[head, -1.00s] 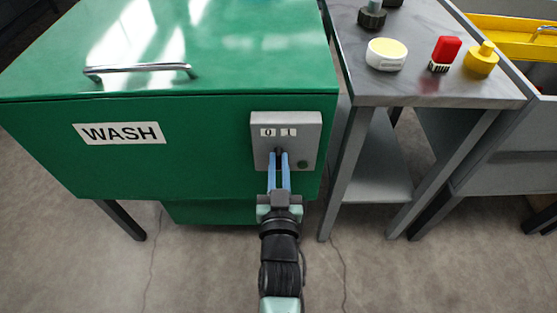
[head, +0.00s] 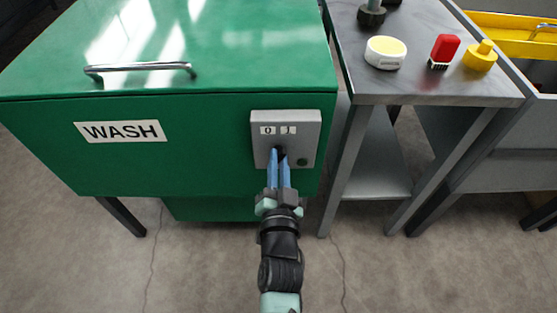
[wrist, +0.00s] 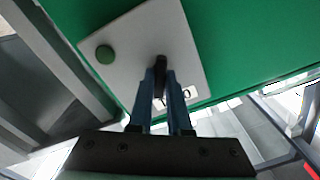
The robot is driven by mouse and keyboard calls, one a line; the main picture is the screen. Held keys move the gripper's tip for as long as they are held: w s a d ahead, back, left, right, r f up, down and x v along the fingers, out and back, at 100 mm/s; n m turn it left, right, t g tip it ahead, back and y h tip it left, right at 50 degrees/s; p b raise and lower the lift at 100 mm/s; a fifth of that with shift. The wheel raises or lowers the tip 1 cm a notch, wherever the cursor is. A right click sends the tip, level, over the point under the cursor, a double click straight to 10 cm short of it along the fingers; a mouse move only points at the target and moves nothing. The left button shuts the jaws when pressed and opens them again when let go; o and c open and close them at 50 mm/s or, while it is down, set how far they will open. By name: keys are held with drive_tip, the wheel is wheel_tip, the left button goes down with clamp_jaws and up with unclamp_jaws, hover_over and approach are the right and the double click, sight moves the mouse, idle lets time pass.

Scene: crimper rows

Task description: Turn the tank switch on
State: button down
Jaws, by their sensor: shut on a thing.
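The green tank (head: 210,150) carries a WASH label and a grey switch plate (head: 306,125) marked 0 on the left and 1 on the right. The dark switch knob (head: 280,152) sits below the marks, partly hidden by my fingers. My gripper (head: 279,163) is shut on the knob from the front. In the wrist view my two blue fingers (wrist: 161,85) close around the black knob (wrist: 160,63), and the plate (wrist: 135,50) appears tilted. Which mark the knob points to is hard to tell.
A green round button (wrist: 105,54) is on the plate beside the knob. A chrome handle (head: 140,68) is on the tank lid. A side table (head: 440,90) at right holds a yellow-topped white puck (head: 385,53), a red brush (head: 444,50) and a yellow weight (head: 480,56).

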drive_tip(key=c, duration=0.9)
unclamp_jaws()
drive_tip(key=shift+o, duration=0.2)
drive_tip(key=s+p, duration=0.1)
drive_tip(key=s, duration=1.2)
